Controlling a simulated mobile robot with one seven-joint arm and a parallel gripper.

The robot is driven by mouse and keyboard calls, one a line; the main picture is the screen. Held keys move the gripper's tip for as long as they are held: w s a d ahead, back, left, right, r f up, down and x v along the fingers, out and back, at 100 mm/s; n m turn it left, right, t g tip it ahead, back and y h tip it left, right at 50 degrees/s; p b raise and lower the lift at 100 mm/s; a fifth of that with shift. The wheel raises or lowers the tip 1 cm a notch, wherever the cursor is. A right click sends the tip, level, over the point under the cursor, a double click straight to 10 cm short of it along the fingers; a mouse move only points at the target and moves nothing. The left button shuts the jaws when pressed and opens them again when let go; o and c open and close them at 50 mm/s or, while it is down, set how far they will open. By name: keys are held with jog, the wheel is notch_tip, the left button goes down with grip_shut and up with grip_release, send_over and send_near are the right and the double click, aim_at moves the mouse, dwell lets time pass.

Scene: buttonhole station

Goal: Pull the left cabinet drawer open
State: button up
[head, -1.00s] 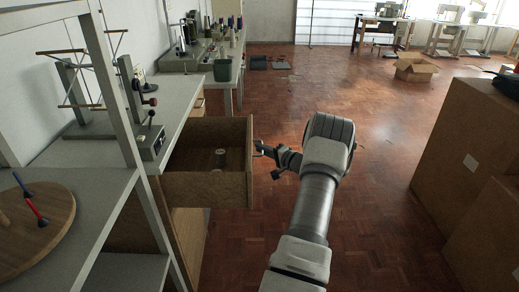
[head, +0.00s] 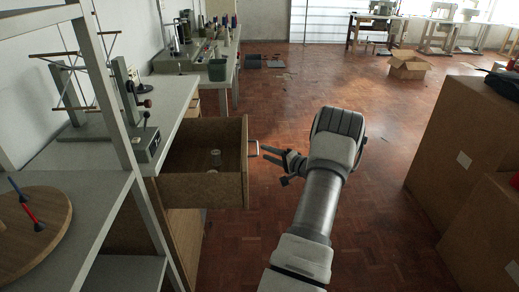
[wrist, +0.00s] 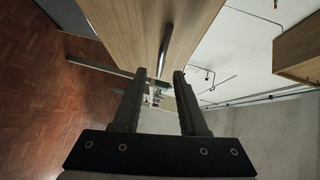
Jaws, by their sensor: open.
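In the wrist view the drawer front (wrist: 130,25) fills the upper middle, and the handle (wrist: 166,48) shows above and beyond the parted fingers (wrist: 160,78).
The workbench (head: 185,98) carries a metal winding device and a lever box (head: 148,140). A shelf frame with a round wooden board (head: 40,222) stands at the left. Large cardboard boxes (head: 440,150) stand at the right. The wood floor between is clear.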

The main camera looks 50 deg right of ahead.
jog(key=s+r+p, duration=0.1)
jog(key=s, duration=1)
jog(key=shift+s+a+r, duration=0.3)
jog(key=shift+a, duration=0.1)
